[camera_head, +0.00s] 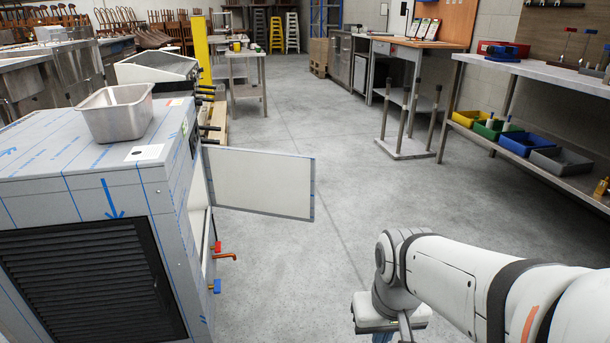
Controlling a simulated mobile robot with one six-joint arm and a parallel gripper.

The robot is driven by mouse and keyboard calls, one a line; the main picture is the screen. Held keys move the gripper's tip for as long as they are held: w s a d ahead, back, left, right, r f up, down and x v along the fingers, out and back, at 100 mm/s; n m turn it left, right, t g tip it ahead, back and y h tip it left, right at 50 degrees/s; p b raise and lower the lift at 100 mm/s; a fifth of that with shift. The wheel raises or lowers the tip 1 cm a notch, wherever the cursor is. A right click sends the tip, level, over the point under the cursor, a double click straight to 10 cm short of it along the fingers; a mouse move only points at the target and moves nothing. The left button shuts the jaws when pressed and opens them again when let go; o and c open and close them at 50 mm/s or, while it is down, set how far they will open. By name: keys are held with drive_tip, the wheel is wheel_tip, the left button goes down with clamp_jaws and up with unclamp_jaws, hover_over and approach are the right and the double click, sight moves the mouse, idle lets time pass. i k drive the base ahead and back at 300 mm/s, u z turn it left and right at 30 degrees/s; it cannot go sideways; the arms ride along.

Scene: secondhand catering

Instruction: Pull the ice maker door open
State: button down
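The ice maker (95,205) stands at the left, a box wrapped in pale film with blue lines and a dark louvred grille on the side facing me. Its door (262,182) is a flat white panel with a grey edge. The door stands swung out to the right, away from the body, and the front opening shows as a pale gap. My gripper (392,326) is at the bottom edge, right of the ice maker and apart from the door. Its fingers are cut off or hidden, so I cannot tell their opening.
A steel pan (117,112) sits on the ice maker. Red and blue valve handles and a copper pipe (224,256) stick out low at its front. The middle floor is clear.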

sight(272, 184)
drive_tip(key=z, duration=0.05)
drive_tip(key=k, duration=0.5)
drive_tip(key=u, duration=0.6)
drive_tip(key=i, duration=1.9)
drive_tip(key=z, duration=0.85)
